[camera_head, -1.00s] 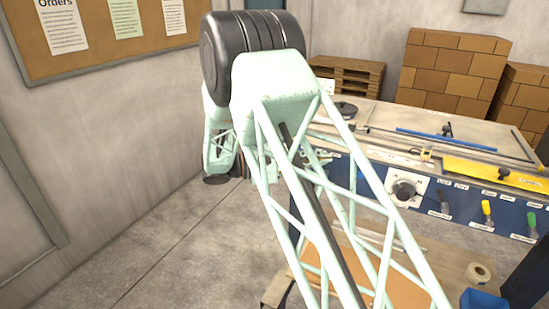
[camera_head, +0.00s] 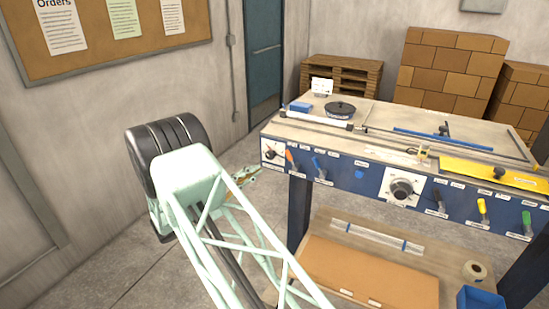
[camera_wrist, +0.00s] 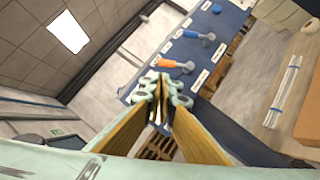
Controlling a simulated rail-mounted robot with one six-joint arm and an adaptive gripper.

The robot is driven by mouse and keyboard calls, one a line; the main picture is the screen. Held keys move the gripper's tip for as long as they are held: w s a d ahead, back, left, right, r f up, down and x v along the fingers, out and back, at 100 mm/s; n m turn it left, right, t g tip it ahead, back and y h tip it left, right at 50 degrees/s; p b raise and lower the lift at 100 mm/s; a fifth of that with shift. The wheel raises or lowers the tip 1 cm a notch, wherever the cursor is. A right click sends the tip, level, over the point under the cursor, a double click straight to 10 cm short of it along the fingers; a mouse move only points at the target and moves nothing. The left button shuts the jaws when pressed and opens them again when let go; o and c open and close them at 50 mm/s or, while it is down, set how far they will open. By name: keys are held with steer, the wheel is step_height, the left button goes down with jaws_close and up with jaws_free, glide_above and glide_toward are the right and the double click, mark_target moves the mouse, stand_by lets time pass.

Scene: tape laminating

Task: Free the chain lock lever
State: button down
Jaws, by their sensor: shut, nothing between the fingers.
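The bench's blue front panel (camera_head: 335,172) carries several labelled levers; the labels are too small to read, so I cannot tell which is the chain lock lever. In the head view an orange lever (camera_head: 290,157) is near its left end, a blue lever (camera_head: 318,167) just right of it. The wrist view shows the orange lever (camera_wrist: 176,65) just beyond my fingertips and the blue lever (camera_wrist: 199,36) further off. My gripper (camera_wrist: 160,92) is shut and empty, apart from both levers. In the head view my gripper (camera_head: 245,176) is small, left of the panel.
Further right are a round dial (camera_head: 402,188), a dark lever (camera_head: 439,200), a yellow lever (camera_head: 483,209) and a green lever (camera_head: 527,222). A lower shelf (camera_head: 455,258) holds cardboard (camera_head: 365,275). The floor left of the bench is clear.

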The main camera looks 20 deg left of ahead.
steer(key=shift+a, duration=0.1)
stand_by(0.4)
steer(key=shift+b+x, duration=0.4)
steer(key=shift+x, duration=4.55)
